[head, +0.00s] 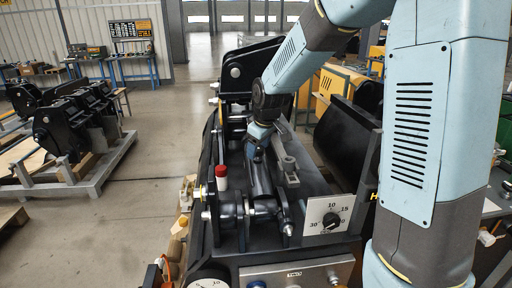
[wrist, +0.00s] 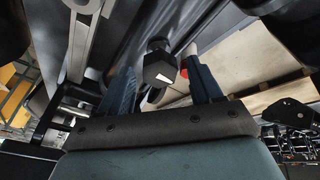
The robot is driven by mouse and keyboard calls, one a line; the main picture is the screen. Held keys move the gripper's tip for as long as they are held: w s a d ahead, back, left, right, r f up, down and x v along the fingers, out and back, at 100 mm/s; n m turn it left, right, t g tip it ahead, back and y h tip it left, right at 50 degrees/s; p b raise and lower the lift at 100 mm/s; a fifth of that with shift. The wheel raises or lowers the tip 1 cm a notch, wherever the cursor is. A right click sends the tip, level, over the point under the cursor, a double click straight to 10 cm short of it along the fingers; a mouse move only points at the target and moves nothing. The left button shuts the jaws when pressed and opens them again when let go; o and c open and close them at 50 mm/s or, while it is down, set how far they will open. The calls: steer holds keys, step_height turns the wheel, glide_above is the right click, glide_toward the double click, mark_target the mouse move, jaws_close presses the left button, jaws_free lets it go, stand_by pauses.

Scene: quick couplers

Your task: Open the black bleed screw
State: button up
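A black hex-headed piece on a short stem (wrist: 160,66), which looks like the bleed screw, shows in the wrist view. A small white mark is on its face. My gripper (wrist: 164,82) is open, with one blue-grey finger on each side of this piece. Gaps show between it and both fingers, and I cannot tell its depth relative to the fingertips. In the head view my gripper (head: 257,142) points down over the black coupler frame (head: 312,180). I cannot pick out the screw there.
A red-capped white post (head: 221,178) stands left of my gripper; its red part (wrist: 184,73) shows behind the right finger. A grey lever (head: 286,160) stands close on the right. A dial plate with a black knob (head: 330,219) and a gauge (head: 208,282) are at the front.

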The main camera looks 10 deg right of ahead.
steer(key=shift+r, duration=0.1)
steer(key=v, duration=1.3)
steer(key=shift+r, duration=0.25)
steer(key=shift+s+d, duration=0.1)
steer(key=shift+s, duration=0.05)
steer(key=s+d+m, duration=0.4)
steer(key=s+d, duration=0.2)
steer(key=s, duration=0.6)
steer(key=s+d+m+t+h, duration=0.1)
steer(key=s+d+m, duration=0.4)
steer(key=s, duration=0.8)
steer(key=shift+d+t, duration=0.3)
steer(key=shift+d, duration=0.2)
